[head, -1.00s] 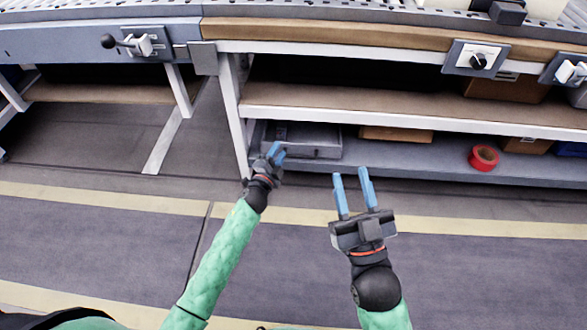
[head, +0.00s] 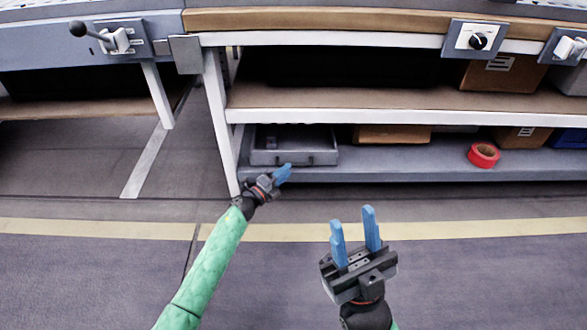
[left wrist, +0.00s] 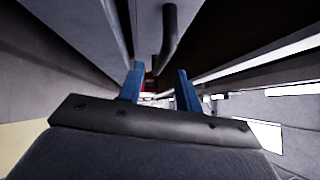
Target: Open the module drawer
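The module drawer (head: 268,157) is a shallow grey tray-like box at the left end of the lower shelf, with a small dark handle on its front. My left gripper (head: 285,173) is just in front of and below the drawer's front in the head view, its fingers pointing right. In the left wrist view my left gripper (left wrist: 160,74) is open, with its blue fingers apart. A dark curved bar (left wrist: 168,42), likely the handle, shows just beyond and above the fingertips; nothing is gripped. My right gripper (head: 355,228) is open and empty, over the floor in front of the shelf.
The lower shelf (head: 400,167) also holds a cardboard box (head: 392,134) and a red tape roll (head: 483,155). A white table leg (head: 219,125) stands just left of the drawer. The floor in front is clear.

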